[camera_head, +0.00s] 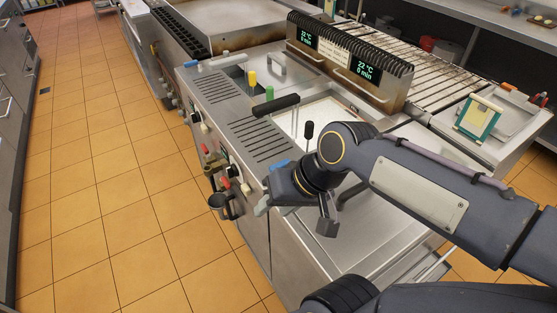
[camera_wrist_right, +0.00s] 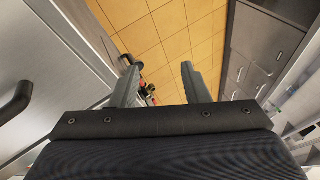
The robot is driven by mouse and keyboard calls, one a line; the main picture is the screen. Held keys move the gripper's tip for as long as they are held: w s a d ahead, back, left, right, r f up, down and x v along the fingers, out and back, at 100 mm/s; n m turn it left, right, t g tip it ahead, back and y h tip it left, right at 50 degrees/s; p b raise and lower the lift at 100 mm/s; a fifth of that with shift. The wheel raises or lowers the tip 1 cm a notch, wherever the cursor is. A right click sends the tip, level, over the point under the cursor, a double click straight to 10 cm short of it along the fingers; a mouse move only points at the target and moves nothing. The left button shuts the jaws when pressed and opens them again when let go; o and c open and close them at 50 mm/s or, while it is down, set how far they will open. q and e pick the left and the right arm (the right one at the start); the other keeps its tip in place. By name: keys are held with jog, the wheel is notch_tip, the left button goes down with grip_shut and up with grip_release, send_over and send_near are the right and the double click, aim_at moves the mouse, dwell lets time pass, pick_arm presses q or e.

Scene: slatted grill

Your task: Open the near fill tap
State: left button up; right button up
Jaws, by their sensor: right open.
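A blue tap lever (camera_head: 279,165), which I take for the near fill tap, sits at the near end of the fryer top by its front edge. Another blue lever (camera_head: 190,63) is at the far end. My right gripper (camera_head: 293,215) is just in front of and below the near blue lever, apart from it as far as I can tell. Its fingers are spread and empty. In the right wrist view the open fingers (camera_wrist_right: 164,85) point down past the fryer front toward the floor; no blue lever shows there. My left gripper is not in view.
Drain valves and knobs with red grips (camera_head: 225,182) stick out from the fryer front beside my right gripper. Black basket handles (camera_head: 275,106), a yellow knob (camera_head: 252,77) and a green knob (camera_head: 269,92) rise from the top. The tiled floor (camera_head: 110,170) at left is clear.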

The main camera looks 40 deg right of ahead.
jog(key=w+d+r+m+g, duration=0.1)
jog(key=w+d+m, duration=0.3)
jog(key=w, duration=0.1)
jog(key=m+g+b, duration=0.2)
jog(key=m+g, duration=0.1)
jog(key=m, duration=0.8)
send_near(279, 164)
jog(key=shift+w+d+f+y, duration=0.1)
jog(key=shift+w+f+y, duration=0.05)
jog(key=shift+f+y, duration=0.3)
jog(key=shift+f, duration=0.3)
jog(key=x, duration=0.7)
jog(key=shift+f, duration=0.1)
grip_shut()
